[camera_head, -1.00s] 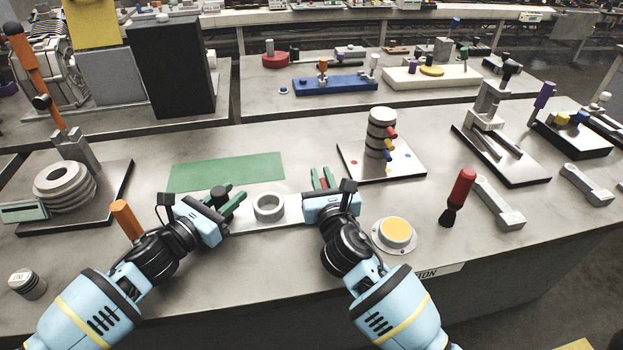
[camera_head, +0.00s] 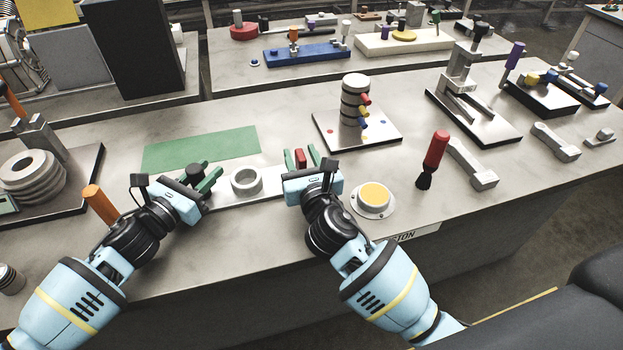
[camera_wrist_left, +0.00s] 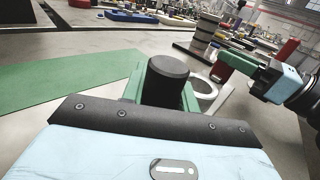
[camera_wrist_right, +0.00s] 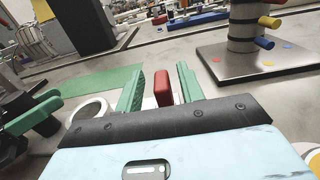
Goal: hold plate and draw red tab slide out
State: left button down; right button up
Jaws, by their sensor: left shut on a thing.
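A pale plate (camera_head: 267,187) lies on the bench with a white ring (camera_head: 246,181) on it. A black knob (camera_head: 194,173) stands at its left end. My left gripper (camera_head: 203,177) is shut on the knob, one green finger on each side; the left wrist view also shows the knob (camera_wrist_left: 167,80). A red tab (camera_head: 301,157) is at the plate's right end. My right gripper (camera_head: 300,158) is open, with the tab between its green fingers. In the right wrist view, gaps show on both sides of the tab (camera_wrist_right: 162,88).
A green mat (camera_head: 200,149) lies behind the plate. A yellow-topped round button (camera_head: 373,196) is close to the right of my right gripper. An orange handle (camera_head: 100,204) stands by my left arm. A stacked black-and-grey post (camera_head: 354,100) stands behind right.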

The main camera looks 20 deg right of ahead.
pick_arm(q)
jog(key=shift+f, duration=0.3)
pick_arm(e)
jog(key=s, duration=0.9)
jog(key=shift+s, duration=0.15)
pick_arm(q)
jog(key=c, duration=1.3)
grip_release()
jog(key=shift+c, duration=0.2)
pick_arm(e)
jog(key=shift+f, duration=0.1)
pick_arm(q)
jog(key=o, duration=0.3)
jog(key=shift+r, duration=0.15)
jog(key=shift+o, duration=0.2)
jog(key=v, duration=1.2)
jog(key=shift+r, duration=0.1)
